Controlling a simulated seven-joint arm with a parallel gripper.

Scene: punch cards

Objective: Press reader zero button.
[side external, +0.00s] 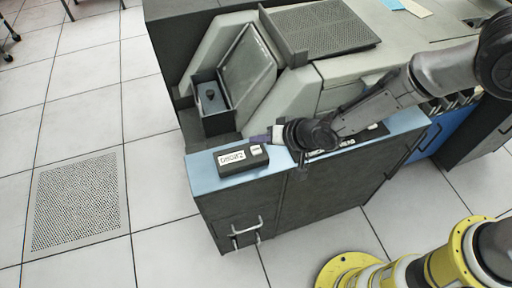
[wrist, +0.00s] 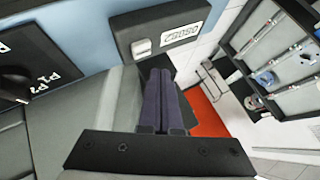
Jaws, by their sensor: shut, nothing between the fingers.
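A small black box (side external: 242,161) with a white label lies on the light blue counter top near its left end. The label's writing is too small to read surely. A small white button-like block (side external: 256,149) sits at the label's right; in the wrist view the block (wrist: 142,46) is beside the label on the same box (wrist: 170,32). I cannot tell whether this is the reader zero button. My gripper (side external: 256,138) is shut and empty, its dark fingers close to the block; in the wrist view the fingertips (wrist: 159,71) end just short of it. Contact cannot be told.
A black panel marked P1 and P2 (wrist: 38,75) lies left in the wrist view. The grey card machine (side external: 290,75) with an open black bin (side external: 212,105) stands behind the blue counter (side external: 204,174).

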